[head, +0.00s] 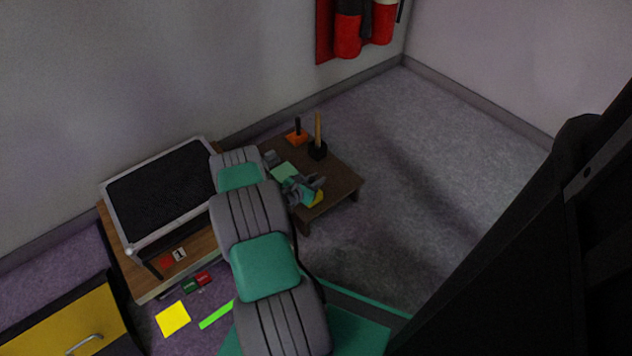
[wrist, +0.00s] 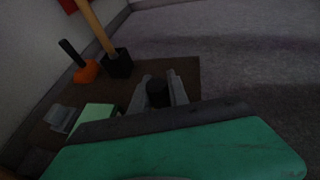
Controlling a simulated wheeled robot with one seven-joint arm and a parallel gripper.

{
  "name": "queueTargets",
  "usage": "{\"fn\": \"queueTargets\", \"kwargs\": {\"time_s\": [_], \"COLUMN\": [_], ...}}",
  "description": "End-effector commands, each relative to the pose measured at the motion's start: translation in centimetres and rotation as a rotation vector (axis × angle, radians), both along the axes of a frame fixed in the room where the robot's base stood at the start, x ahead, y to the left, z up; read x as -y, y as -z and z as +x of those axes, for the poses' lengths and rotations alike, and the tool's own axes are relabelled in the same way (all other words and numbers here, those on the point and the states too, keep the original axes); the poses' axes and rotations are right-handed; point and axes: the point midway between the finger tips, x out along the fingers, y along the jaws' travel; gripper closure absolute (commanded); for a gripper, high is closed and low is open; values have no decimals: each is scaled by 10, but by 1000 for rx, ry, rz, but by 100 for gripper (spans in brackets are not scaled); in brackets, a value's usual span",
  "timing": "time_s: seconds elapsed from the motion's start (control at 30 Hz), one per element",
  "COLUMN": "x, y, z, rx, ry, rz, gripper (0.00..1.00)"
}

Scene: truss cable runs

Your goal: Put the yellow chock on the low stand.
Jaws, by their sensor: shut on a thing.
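The yellow chock (head: 318,199) shows as a small yellow patch at my gripper (head: 309,188), over the front part of a low dark brown stand (head: 342,179). In the wrist view my gripper (wrist: 158,92) is shut on a black upright post (wrist: 157,94), which looks like the chock's handle. The yellow body is hidden there. I cannot tell whether the chock touches the stand's top. The stand's brown top (wrist: 185,75) also shows in the wrist view.
On the stand are an orange chock (head: 297,138) with a black post, a black block with a wooden handle (head: 317,150), a light green pad (head: 284,172) and a grey item (head: 271,157). A wooden unit (head: 150,292) with a black-topped box stands left. Floor to the right is clear.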

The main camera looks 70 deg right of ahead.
Motion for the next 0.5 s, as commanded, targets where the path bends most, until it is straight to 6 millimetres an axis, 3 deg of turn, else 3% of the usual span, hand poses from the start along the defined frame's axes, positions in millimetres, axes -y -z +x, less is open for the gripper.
{"fn": "queueTargets", "kwargs": {"time_s": [0.13, 0.17, 0.4, 0.5], "x": [0, 0, 0, 0], "y": [4, 4, 3, 3], "z": [0, 0, 0, 0], "rx": [1, 0, 0, 0], "ry": [0, 0, 1, 0], "rz": [-1, 0, 1, 1], "gripper": [100, 78, 58, 57]}}
